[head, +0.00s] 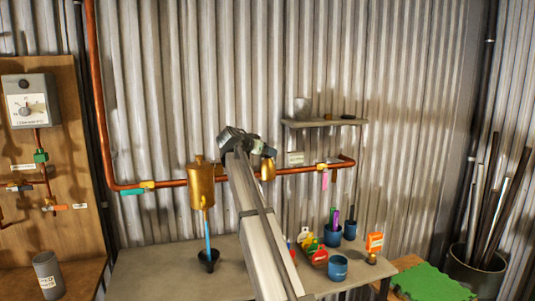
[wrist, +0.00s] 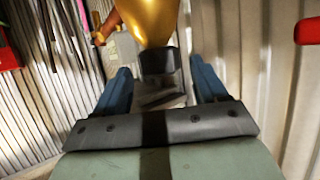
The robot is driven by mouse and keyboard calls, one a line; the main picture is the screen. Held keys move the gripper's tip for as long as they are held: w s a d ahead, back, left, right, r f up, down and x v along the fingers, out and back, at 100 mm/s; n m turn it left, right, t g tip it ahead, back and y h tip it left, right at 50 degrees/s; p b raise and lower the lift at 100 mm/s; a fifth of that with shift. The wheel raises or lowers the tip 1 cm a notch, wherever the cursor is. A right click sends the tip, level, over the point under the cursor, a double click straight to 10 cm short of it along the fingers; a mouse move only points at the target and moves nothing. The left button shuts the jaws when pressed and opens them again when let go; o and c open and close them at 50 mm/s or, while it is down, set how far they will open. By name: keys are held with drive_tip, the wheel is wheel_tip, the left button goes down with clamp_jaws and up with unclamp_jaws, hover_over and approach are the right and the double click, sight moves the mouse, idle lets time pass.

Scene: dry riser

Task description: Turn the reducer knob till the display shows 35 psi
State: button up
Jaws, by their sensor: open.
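A gold-coloured body, apparently the reducer (head: 267,168), sits on the copper pipe, partly hidden behind my arm in the head view. In the wrist view the gold body (wrist: 150,20) fills the top middle. A dark round knob (wrist: 158,62) projects from it towards my gripper. My gripper (wrist: 160,78) is open, with one blue finger on each side of the knob; I see no clear contact. In the head view my gripper (head: 240,140) is by the reducer, and its fingers are hard to make out. I cannot read any psi figure.
The copper pipe (head: 170,184) runs along the corrugated wall, with a larger brass vessel (head: 203,187) to the left. A shelf (head: 325,123) is above right. The bench (head: 150,270) below holds a blue cup (head: 338,268) and several small items. A gauge board (head: 70,130) stands at left.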

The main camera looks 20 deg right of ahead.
drive_tip(key=shift+x, duration=1.5)
drive_tip(key=shift+c, duration=0.2)
drive_tip(key=c, duration=0.9)
